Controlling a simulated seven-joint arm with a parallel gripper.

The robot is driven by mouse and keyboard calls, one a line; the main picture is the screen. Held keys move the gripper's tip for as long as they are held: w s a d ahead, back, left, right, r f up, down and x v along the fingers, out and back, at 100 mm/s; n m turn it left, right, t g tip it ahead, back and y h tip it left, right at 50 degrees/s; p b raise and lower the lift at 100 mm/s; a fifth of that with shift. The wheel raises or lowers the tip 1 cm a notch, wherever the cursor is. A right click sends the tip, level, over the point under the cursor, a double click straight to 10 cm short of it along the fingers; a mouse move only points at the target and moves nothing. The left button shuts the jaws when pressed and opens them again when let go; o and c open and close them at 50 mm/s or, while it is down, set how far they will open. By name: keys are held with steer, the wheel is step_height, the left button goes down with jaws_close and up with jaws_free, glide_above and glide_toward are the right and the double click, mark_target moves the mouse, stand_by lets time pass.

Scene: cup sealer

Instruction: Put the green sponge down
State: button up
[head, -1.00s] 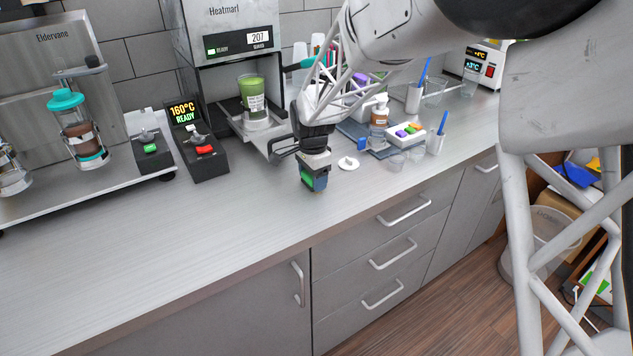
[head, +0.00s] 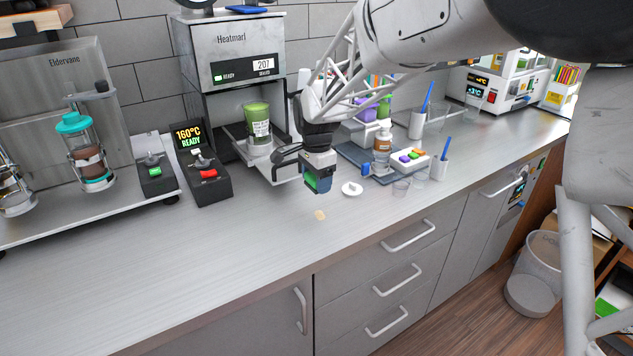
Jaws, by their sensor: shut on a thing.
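The green sponge (head: 311,182) is mostly hidden between the dark fingers of my gripper (head: 318,182); only a strip of green shows. My gripper is shut on it and points down over the grey counter (head: 230,270), in front of the cup sealer (head: 232,52). The sponge appears to be above the counter, not resting on it, though its lower edge is hard to make out. A small yellowish spot (head: 320,215) lies on the counter just below and in front of my gripper.
A white lid (head: 352,189) lies just right of my gripper. A green cup (head: 257,122) stands in the sealer behind. A tray with a bottle (head: 382,143) and small clear cups are further right. The counter at front left is bare.

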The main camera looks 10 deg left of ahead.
stand_by(0.4)
steer(key=shift+s+d, duration=0.35)
steer(key=shift+d, duration=0.4)
steer(key=s+d+f, duration=0.1)
steer(key=s+d, duration=0.4)
steer(key=d, duration=0.3)
steer(key=s+d+f, duration=0.2)
steer(key=s+d, duration=0.4)
steer(key=d, duration=0.3)
steer(key=shift+d, duration=0.15)
steer(key=w+a, duration=0.1)
steer(key=w, duration=0.4)
steer(key=w+a+f, duration=0.1)
steer(key=w+a, duration=0.1)
steer(key=w, duration=0.3)
steer(key=w+a, duration=0.1)
steer(key=w, duration=0.4)
steer(key=shift+w+a+f, duration=0.15)
steer(key=shift+a+f, duration=0.1)
steer(key=shift+a, duration=0.05)
